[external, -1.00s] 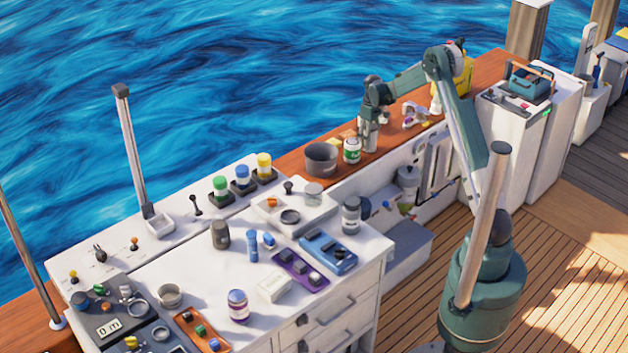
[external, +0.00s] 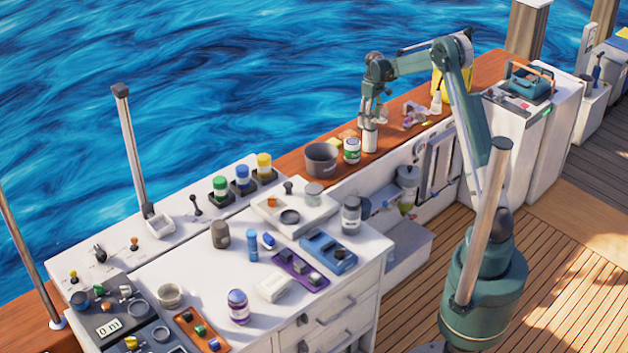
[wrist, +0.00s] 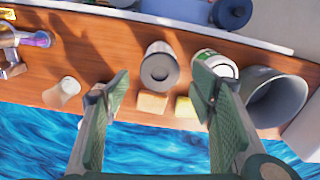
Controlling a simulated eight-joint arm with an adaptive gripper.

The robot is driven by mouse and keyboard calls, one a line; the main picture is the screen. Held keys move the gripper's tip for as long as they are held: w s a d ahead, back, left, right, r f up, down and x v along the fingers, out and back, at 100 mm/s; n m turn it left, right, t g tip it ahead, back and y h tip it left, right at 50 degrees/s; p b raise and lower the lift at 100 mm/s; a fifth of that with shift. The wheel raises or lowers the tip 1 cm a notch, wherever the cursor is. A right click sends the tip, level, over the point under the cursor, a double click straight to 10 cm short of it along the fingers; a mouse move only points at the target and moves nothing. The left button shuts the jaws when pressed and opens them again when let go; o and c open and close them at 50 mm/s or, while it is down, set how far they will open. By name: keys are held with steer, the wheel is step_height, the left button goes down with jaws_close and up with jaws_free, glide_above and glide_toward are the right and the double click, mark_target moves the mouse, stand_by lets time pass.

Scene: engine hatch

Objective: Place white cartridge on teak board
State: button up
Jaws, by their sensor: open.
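A pale cylinder with a grey ringed top, which looks like the white cartridge (external: 370,138), stands upright on the long teak board (external: 295,170). In the wrist view the cartridge (wrist: 160,66) is seen from above, between and beyond my fingers, with the teak board (wrist: 110,45) around it. My gripper (external: 373,112) is above the cartridge in the external view. The fingers of my gripper (wrist: 161,82) are spread wide with nothing held between them.
A white jar with a green label (external: 352,150) and a grey pot (external: 321,159) stand left of the cartridge. Small yellowish blocks (wrist: 153,102) lie close by. A pale tapered cup (wrist: 62,92) is farther along the board. Water lies beyond the board's edge.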

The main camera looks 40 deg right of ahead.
steer(key=shift+r, duration=0.1)
stand_by(0.6)
steer(key=s+a+r+t, duration=0.3)
steer(key=s+a+r, duration=1.6)
steer(key=a+r, duration=0.25)
steer(key=s+a+t, duration=0.1)
steer(key=s+a, duration=0.3)
steer(key=s, duration=0.5)
steer(key=s+a+f+m+t, duration=0.1)
steer(key=s+a, duration=0.3)
steer(key=s, duration=0.6)
steer(key=s+a+f+t, duration=0.1)
steer(key=s+a+t, duration=0.1)
steer(key=s+a, duration=0.3)
steer(key=s, duration=0.4)
steer(key=shift+s+m, duration=0.3)
steer(key=shift+m, duration=0.1)
